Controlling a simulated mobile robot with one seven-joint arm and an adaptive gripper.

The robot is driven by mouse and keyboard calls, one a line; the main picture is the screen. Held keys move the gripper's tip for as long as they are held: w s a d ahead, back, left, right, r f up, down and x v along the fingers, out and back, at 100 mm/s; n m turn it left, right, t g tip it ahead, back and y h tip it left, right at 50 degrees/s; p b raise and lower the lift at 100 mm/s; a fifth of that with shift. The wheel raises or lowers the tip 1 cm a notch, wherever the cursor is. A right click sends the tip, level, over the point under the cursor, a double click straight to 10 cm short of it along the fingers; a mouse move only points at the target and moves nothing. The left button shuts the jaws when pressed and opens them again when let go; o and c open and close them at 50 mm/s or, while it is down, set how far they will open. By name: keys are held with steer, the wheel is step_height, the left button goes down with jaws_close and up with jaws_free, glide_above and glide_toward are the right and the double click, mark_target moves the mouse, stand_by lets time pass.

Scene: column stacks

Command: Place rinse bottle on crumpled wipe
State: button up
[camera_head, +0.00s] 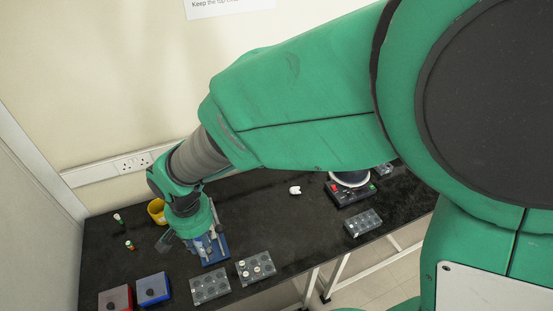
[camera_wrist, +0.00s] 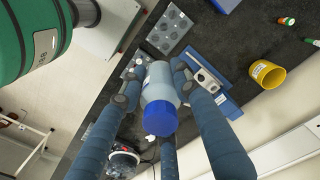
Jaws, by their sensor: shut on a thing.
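The rinse bottle (camera_wrist: 158,85) has a pale blue-grey body and a blue cap (camera_wrist: 160,118). It is between the blue-sleeved fingers of my gripper (camera_wrist: 154,88), which is shut on it. In the head view my gripper (camera_head: 205,243) is low over the blue tray at the table's front left; the bottle is hard to make out there. A small white lump (camera_head: 295,190), which looks like the crumpled wipe, lies on the dark table to the right of my gripper and well apart from it. I cannot make the wipe out clearly in the wrist view.
A blue tray (camera_wrist: 228,107) lies beside my fingers. Clear racks (camera_head: 210,287) (camera_head: 256,267) line the front edge. A yellow cup (camera_head: 156,210) stands behind my gripper. A device (camera_head: 350,194) with a round white top stands right of the wipe. Table around the wipe is clear.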

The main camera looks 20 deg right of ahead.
steer(key=w+d+m+p, duration=0.1)
steer(key=w+d+m, duration=0.1)
steer(key=w+d, duration=0.5)
steer(key=w+d+m, duration=0.2)
steer(key=w+d, duration=0.1)
steer(key=d, duration=0.9)
steer(key=w+d+m+p, duration=0.1)
steer(key=d+m, duration=0.2)
steer(key=d, duration=1.6)
step_height(320, 180, down, 18)
steer(key=shift+w, duration=0.15)
steer(key=shift+d, duration=0.1)
glide_above(296, 188)
steer(key=shift+f+b, duration=0.35)
steer(key=shift+f, duration=0.4)
steer(key=shift+f, duration=1.8)
